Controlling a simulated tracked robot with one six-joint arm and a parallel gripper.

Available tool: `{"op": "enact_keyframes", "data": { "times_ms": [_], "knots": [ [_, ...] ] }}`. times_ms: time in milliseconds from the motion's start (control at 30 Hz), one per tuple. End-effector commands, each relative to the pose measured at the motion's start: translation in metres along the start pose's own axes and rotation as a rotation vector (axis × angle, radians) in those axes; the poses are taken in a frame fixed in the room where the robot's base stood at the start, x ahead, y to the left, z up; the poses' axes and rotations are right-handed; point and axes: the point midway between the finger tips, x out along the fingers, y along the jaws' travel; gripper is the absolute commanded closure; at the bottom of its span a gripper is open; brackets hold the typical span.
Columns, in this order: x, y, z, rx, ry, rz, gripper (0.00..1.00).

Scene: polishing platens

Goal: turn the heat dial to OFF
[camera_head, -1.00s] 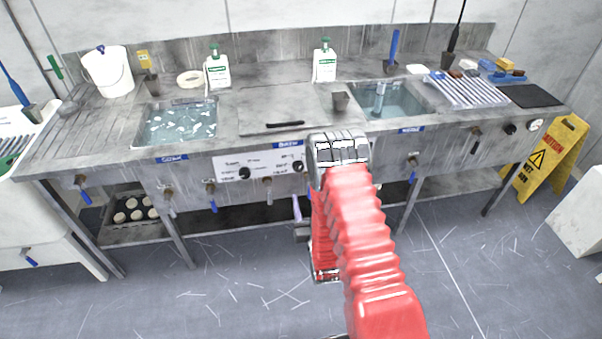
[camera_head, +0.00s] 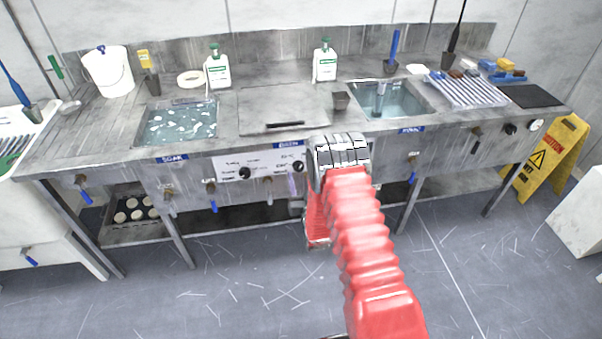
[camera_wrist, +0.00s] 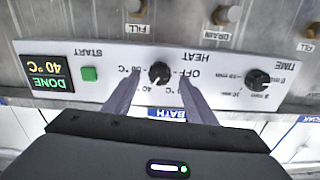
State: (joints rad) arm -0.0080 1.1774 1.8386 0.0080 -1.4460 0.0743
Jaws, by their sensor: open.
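The heat dial (camera_wrist: 160,73) is a black round knob on the white control panel (camera_wrist: 110,85), seen upside down in the wrist view. Its pale pointer mark appears to face the 40 label; the OFF label (camera_wrist: 193,74) lies to the picture's right of it. My gripper (camera_wrist: 160,80) is open, one finger on each side of the dial; I cannot tell whether either touches it. In the head view the dial (camera_head: 298,166) shows just left of my arm, and my gripper is mostly hidden by the arm.
The time dial (camera_wrist: 258,79) is right of the heat dial in the wrist view. A green START button (camera_wrist: 89,73) and a display (camera_wrist: 48,73) reading DONE 40 °C are left. Fill and drain valves (camera_wrist: 137,9) project beyond the panel. A yellow caution sign (camera_head: 548,160) stands at right.

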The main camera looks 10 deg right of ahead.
Motion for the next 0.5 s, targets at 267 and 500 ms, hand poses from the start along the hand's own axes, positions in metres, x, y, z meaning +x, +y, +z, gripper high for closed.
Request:
{"op": "enact_keyframes", "data": {
  "times_ms": [267,500],
  "knots": [
    [0.029,0.0,0.001,0.0,0.0,0.0,0.49],
    [0.034,0.001,0.0,0.0,-0.001,0.001,0.49]
  ]
}}
